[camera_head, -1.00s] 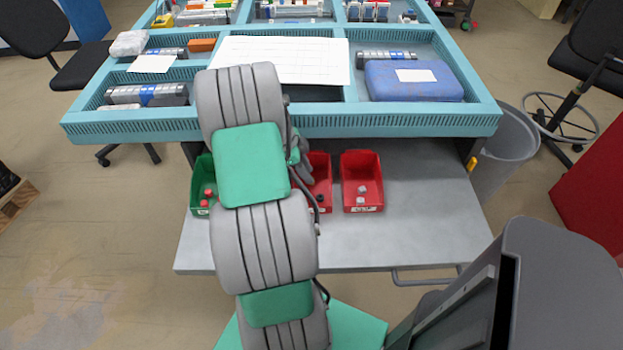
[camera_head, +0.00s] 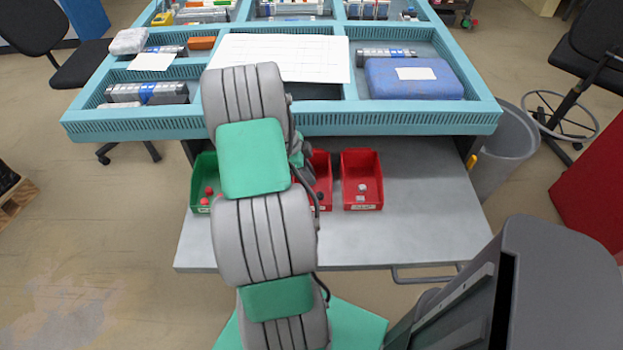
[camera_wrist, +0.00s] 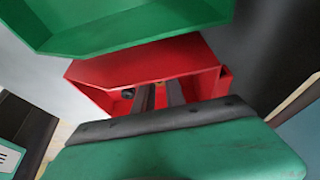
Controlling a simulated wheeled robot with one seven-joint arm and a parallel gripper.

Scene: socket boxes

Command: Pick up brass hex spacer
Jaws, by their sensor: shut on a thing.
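My gripper (camera_wrist: 161,92) shows in the wrist view, its two dark fingers reaching into a red bin (camera_wrist: 95,92). It is shut on a small yellowish piece, the brass hex spacer (camera_wrist: 160,83), of which only a sliver shows between the fingers. In the head view my own arm hides the gripper and the spacer. The middle red bin (camera_head: 322,205) is partly covered by the arm there.
A small dark part (camera_wrist: 128,94) lies in the red bin beside the fingers. A green bin (camera_wrist: 120,45) stands close by. The right red bin (camera_head: 361,160) holds small pieces. The grey shelf (camera_head: 430,210) is clear at the right. A teal organiser frame (camera_head: 400,122) overhangs the bins.

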